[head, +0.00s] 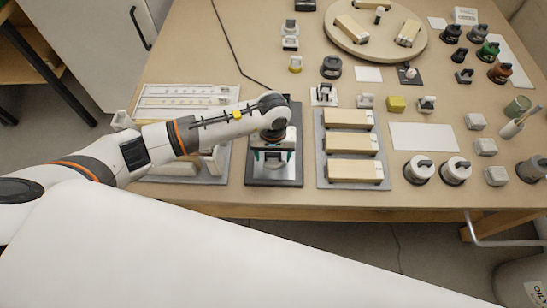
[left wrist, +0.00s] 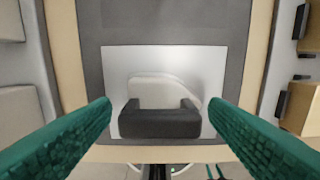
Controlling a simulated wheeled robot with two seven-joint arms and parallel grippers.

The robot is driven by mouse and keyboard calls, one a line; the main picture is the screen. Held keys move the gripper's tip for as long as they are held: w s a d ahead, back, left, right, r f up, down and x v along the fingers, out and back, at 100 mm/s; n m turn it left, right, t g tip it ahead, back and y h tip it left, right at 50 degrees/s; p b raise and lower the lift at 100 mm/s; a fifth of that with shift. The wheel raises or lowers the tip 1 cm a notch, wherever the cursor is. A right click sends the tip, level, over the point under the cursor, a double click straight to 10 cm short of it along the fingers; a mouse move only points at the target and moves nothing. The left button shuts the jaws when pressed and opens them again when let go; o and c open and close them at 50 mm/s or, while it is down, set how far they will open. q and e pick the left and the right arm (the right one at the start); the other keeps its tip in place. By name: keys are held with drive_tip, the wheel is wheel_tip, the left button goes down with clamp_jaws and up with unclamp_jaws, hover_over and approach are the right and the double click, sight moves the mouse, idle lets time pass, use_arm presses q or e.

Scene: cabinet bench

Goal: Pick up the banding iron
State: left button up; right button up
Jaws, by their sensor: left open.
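The banding iron (left wrist: 160,122) has a black handle and a pale body. It sits on a silver plate (left wrist: 215,62) on a dark grey mat (left wrist: 120,25); the mat (head: 293,113) shows near the table's front edge in the head view. My left gripper (head: 272,157) points down over the plate. In the left wrist view the left gripper (left wrist: 160,104) is open, with one green finger on each side of the handle and visible gaps between. Nothing is held. The wrist hides much of the iron in the head view. My right gripper is not in view.
A grey tray with wooden blocks (head: 348,144) stands close to the right of the mat. Another grey tray (head: 222,160) lies to the left, partly under my arm. A round wooden turntable (head: 375,45) is behind.

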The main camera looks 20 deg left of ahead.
sight(273, 153)
use_arm(q)
drive_tip(key=c, duration=1.5)
drive_tip(key=shift+o, duration=0.2)
drive_tip(key=shift+w+r, duration=0.1)
drive_tip(key=shift+r, duration=0.1)
drive_tip(key=shift+r, duration=0.3)
wheel_tip(273, 153, up, 9)
drive_tip(key=shift+r+b, duration=0.1)
drive_tip(key=shift+b, duration=0.9)
